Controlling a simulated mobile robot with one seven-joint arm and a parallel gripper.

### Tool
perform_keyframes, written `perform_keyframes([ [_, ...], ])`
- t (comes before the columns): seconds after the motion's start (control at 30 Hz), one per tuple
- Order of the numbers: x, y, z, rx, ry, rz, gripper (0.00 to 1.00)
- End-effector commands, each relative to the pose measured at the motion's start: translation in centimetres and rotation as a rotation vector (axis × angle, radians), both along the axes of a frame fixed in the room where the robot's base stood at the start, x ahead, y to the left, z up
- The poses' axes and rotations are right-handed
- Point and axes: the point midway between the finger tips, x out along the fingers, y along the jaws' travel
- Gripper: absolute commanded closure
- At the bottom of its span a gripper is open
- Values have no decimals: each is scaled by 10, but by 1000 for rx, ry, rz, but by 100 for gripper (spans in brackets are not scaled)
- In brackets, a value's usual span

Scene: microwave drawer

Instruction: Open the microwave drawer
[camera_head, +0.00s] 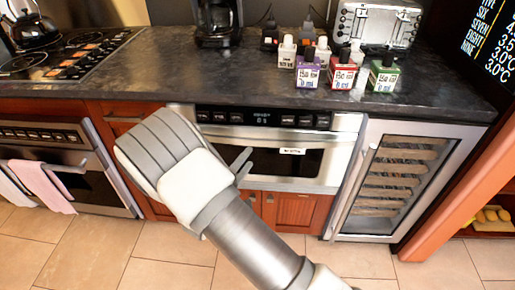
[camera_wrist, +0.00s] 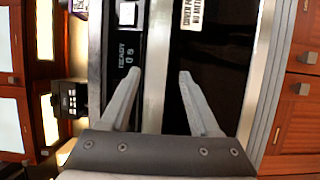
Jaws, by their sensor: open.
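The microwave drawer (camera_head: 322,160) is a steel front with a dark window, set under the counter in the head view, and looks shut. Its black control panel (camera_head: 262,118) runs along the top. In the wrist view, which is turned sideways, the panel (camera_wrist: 125,55) with its "READY" display is at the left and the dark window (camera_wrist: 215,60) at the right, with a silver strip (camera_wrist: 155,40) between. My gripper (camera_wrist: 159,74) is open and empty, its fingers either side of that strip in the picture. In the head view my arm covers the drawer's left part. Contact cannot be told.
A wine cooler (camera_head: 392,185) stands right of the drawer and an oven (camera_head: 70,165) with towels left. Several bottles (camera_head: 340,72), a toaster (camera_head: 375,22) and a coffee maker (camera_head: 217,22) sit on the dark counter (camera_head: 165,70). Tiled floor (camera_head: 100,250) in front looks clear.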

Motion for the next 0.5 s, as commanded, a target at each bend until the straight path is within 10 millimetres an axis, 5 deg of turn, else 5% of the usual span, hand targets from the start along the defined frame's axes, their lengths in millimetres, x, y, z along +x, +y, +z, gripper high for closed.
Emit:
perform_keyframes([
  [0.23, 44, -21, -1, 0, 0, -2, 38],
  [0.5, 65, -30, -1, 0, 1, 0, 38],
])
